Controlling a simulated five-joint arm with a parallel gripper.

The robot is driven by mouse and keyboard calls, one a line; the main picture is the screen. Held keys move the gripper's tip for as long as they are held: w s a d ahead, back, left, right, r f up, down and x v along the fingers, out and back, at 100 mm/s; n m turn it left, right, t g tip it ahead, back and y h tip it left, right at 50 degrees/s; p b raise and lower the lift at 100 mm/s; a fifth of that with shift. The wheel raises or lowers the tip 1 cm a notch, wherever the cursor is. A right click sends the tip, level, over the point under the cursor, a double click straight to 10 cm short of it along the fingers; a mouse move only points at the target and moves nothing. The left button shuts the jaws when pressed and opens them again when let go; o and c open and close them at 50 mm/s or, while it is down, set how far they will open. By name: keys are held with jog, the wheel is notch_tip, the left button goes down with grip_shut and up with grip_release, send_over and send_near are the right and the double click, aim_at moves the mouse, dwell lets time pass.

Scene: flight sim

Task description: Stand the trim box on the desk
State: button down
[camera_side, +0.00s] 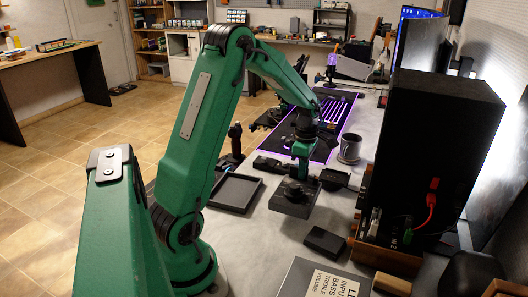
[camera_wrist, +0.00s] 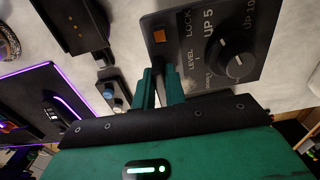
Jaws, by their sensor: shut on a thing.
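The trim box (camera_wrist: 215,45) is a dark box with a large round knob, an orange square and white lettering such as LOCK, LEVEL, UP 5 and UP 10. In the side view the trim box (camera_side: 291,201) is below my gripper (camera_side: 298,178), with its broad knob face upward. My gripper (camera_wrist: 160,75) is shut on the trim box near one edge in the wrist view. The fingers hide part of that edge. I cannot tell whether the box's underside touches the grey desk (camera_side: 255,245).
A black tray (camera_side: 235,192) lies left of the box and a small black block (camera_side: 325,242) in front. A mug (camera_side: 350,149) and a purple-lit mat (camera_side: 335,118) are behind. A tall black computer tower (camera_side: 435,130) stands at the right. Bare desk lies in front of the box.

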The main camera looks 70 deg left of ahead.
jog(key=shift+f, duration=2)
jog(key=shift+f, duration=0.15)
jog(key=c, duration=1.5)
grip_release()
jog(key=shift+o, duration=0.2)
notch_tip(320, 180, up, 12)
jog(key=shift+f, duration=0.1)
jog(key=shift+r, duration=0.25)
jog(key=shift+d+r, duration=0.1)
